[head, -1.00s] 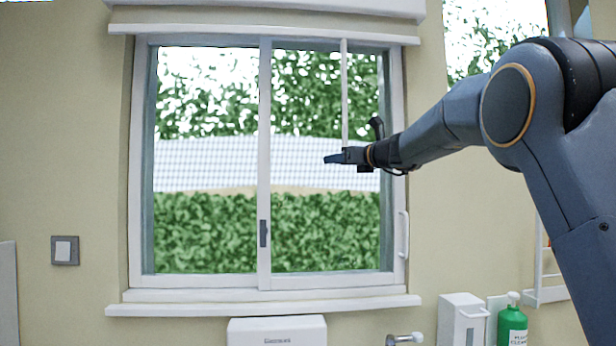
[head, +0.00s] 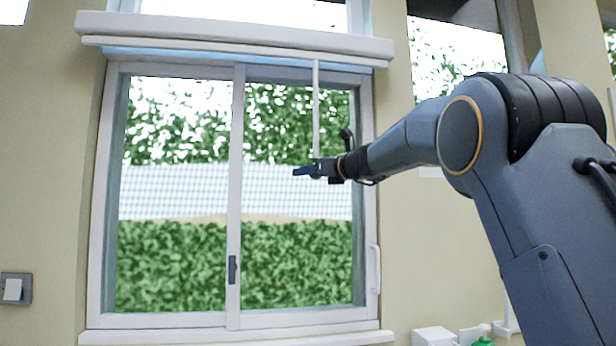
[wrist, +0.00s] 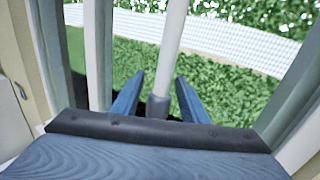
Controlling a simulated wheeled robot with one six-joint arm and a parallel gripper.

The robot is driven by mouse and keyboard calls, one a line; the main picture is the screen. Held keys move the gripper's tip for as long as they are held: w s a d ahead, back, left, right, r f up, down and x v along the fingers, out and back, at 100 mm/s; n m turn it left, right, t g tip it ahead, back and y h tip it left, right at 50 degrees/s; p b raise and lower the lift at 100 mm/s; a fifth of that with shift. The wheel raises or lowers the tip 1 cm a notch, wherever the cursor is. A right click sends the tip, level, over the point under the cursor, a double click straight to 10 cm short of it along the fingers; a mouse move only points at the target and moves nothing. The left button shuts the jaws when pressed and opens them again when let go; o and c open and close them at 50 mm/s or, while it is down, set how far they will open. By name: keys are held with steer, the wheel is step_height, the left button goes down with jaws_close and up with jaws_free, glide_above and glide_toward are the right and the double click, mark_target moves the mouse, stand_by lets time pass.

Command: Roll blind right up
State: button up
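The blind is a white horizontal housing with a slim rail (head: 235,34) across the top of the window in the head view. No blind fabric hangs over the panes below it. A thin white wand (head: 316,110) hangs from its right part. My gripper (head: 304,171) is at the wand's lower end, in front of the right pane. In the wrist view the wand (wrist: 169,45) and its grey end piece stand between the two blue fingers of my gripper (wrist: 159,79). The fingers are apart, with a gap visible on each side of the wand.
The sliding window (head: 234,200) has a dark latch on its middle bar and a white handle (head: 375,270) at right. A sill (head: 235,338) runs below. A switch (head: 14,288) is on the left wall. A white dispenser (head: 432,337) shows at lower right.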

steer(key=shift+w+f, duration=0.1)
steer(key=shift+f, duration=0.05)
steer(key=b+v, duration=0.4)
steer(key=v, duration=0.3)
steer(key=shift+s+d, duration=0.2)
steer(key=shift+s, duration=0.15)
